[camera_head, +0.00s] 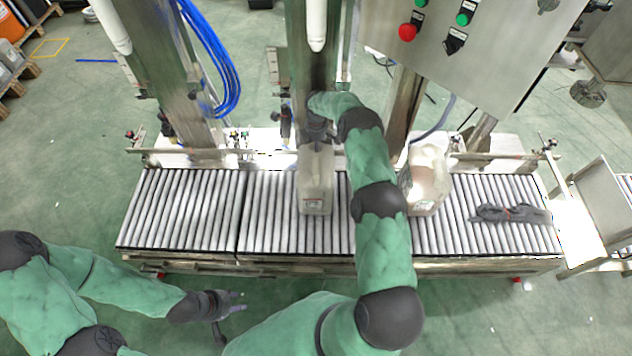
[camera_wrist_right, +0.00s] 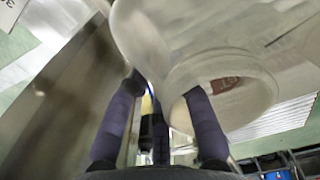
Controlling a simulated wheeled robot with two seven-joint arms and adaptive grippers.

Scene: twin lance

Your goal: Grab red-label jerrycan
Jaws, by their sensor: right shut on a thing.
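A translucent white jerrycan (camera_head: 316,190) stands on the roller conveyor, with a small label with some red low on its front. My right gripper (camera_head: 318,143) is at its top, shut on it; the arm partly hides the grip. In the right wrist view the pale jerrycan (camera_wrist_right: 190,40) fills the upper middle, against the dark fingers (camera_wrist_right: 160,125), with a reddish patch seen through a round part. A second translucent jerrycan (camera_head: 428,180) stands further right, with a label on its left side. My left gripper (camera_head: 238,303) is open and empty, in front of the conveyor.
The roller conveyor (camera_head: 190,210) is bare on the left. A grey glove-like item (camera_head: 510,214) lies at its right end. Steel posts and a control panel (camera_head: 470,45) with a red button stand behind. A blue hose bundle (camera_head: 225,75) hangs at the left post.

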